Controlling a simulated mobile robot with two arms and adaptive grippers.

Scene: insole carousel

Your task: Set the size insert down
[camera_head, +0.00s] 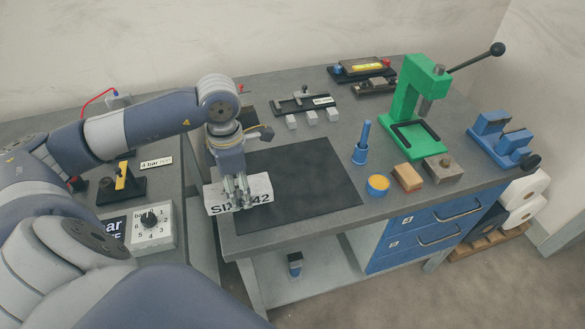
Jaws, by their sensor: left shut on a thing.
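The size insert (261,186) is a pale block with dark lettering that partly reads "SI" and "42". My left gripper (242,203) is shut on it, and its fingers cover the middle of the lettering. The insert shows in front of the left edge of the dark mat (312,183), near the front left corner of the grey workbench. I cannot tell whether it touches the mat or is held above it. My right gripper is not in view.
A green press (406,95) with a long lever stands at the back right. A blue tool (361,143), a yellow-topped tin (377,184) and a brush-like block (407,177) stand right of the mat. A dial box (152,226) is on the left bench. Most of the mat is clear.

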